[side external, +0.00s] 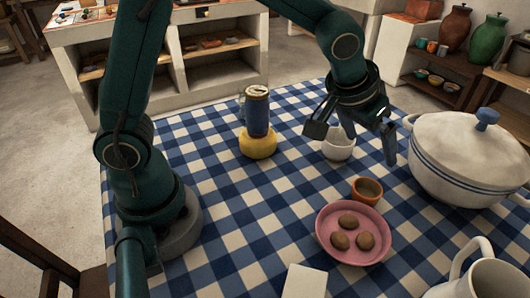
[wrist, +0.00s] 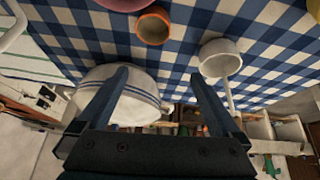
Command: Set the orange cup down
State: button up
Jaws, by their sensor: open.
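The small orange cup (side external: 366,194) stands upright on the checked tablecloth, close beside the rim of the pink plate (side external: 325,244). I cannot tell whether cup and plate touch. My gripper (side external: 353,147) is open and empty, above the table and behind the cup in the side view. In the wrist view the orange cup (wrist: 153,27) is at the top centre, beyond the open fingers (wrist: 160,76) and apart from them. Nothing is between the fingers.
A white handled vessel (side external: 338,150) stands below my gripper. A large lidded white pot (side external: 470,160) is to the right, with a white pitcher (side external: 485,280) in front. A blue can-like object (side external: 257,112) on a yellow piece (side external: 258,144) stands left. Open cloth lies between.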

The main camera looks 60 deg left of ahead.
jog(key=g, duration=0.2)
send_near(368, 195)
jog(key=shift+d+f+m, duration=0.1)
jog(key=shift+f+m, duration=0.3)
jog(key=shift+f, duration=0.45)
jog(key=shift+t, duration=0.3)
jog(key=shift+x, duration=2.35)
jog(key=c, duration=1.5)
jog(key=shift+r, duration=0.15)
